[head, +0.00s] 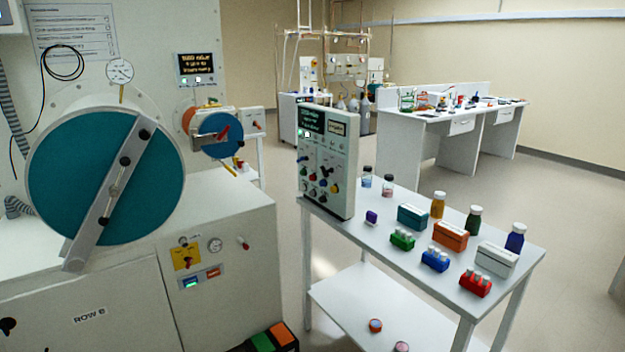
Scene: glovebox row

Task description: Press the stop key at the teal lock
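The large teal lock door (70,165) is a round disc at the left of the head view, with a grey bar (108,195) clamped diagonally across it. Neither of my grippers is in view.
A yellow plate (187,256) and a small dial (215,245) sit above the keys. A white cart (400,285) at the right holds a control box (328,160), bottles and colored boxes. Dark, green and orange blocks (270,340) are low in front of the cabinet. Open floor is at the right.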

